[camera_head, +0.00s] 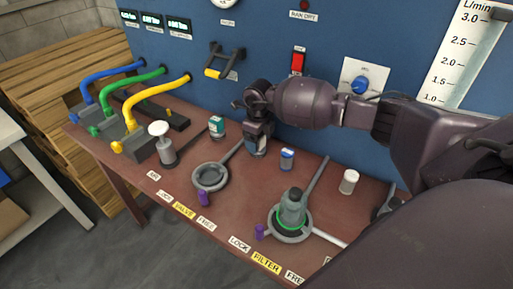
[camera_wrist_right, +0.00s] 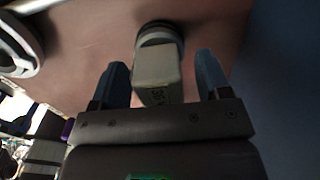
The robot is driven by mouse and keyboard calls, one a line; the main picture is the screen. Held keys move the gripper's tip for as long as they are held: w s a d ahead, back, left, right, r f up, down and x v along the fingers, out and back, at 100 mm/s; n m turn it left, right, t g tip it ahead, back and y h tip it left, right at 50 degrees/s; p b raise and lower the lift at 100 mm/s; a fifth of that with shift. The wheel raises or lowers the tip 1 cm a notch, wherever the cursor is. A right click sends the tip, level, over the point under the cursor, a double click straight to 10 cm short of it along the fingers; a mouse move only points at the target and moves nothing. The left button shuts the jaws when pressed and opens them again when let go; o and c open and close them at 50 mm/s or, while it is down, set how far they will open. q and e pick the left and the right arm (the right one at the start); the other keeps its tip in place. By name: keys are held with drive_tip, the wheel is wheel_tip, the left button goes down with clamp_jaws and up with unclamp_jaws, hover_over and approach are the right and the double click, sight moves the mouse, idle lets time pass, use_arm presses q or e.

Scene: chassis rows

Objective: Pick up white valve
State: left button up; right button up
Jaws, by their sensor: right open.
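My right gripper (camera_head: 258,137) points down over the bench beside the blue panel. In the right wrist view its open fingers (camera_wrist_right: 162,78) stand on either side of an off-white block-shaped piece with dark lettering (camera_wrist_right: 157,66), which I take to be the white valve. A round grey part (camera_wrist_right: 160,32) shows at its far end. Gaps remain between the piece and both fingers. In the head view the gripper mostly hides this piece (camera_head: 259,150). My left gripper is not in view.
A green-labelled piece (camera_head: 217,127) stands left of the gripper, a blue one (camera_head: 287,159) and a white cylinder (camera_head: 349,181) to its right. Ring holders (camera_head: 210,177) and a grey-green filter (camera_head: 292,209) are nearer the front. The blue panel (camera_head: 270,55) rises close behind.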

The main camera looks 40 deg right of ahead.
drive_tip(key=shift+f, duration=0.3)
drive_tip(key=shift+r, duration=0.2)
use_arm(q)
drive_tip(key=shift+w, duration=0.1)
use_arm(e)
drive_tip(key=c, duration=1.2)
drive_tip(key=shift+r, duration=0.35)
use_arm(q)
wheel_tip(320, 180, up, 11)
drive_tip(key=p, duration=1)
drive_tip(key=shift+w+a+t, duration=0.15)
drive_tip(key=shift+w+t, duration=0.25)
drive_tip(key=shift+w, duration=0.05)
use_arm(e)
wheel_tip(320, 180, up, 19)
drive_tip(key=shift+r, duration=0.15)
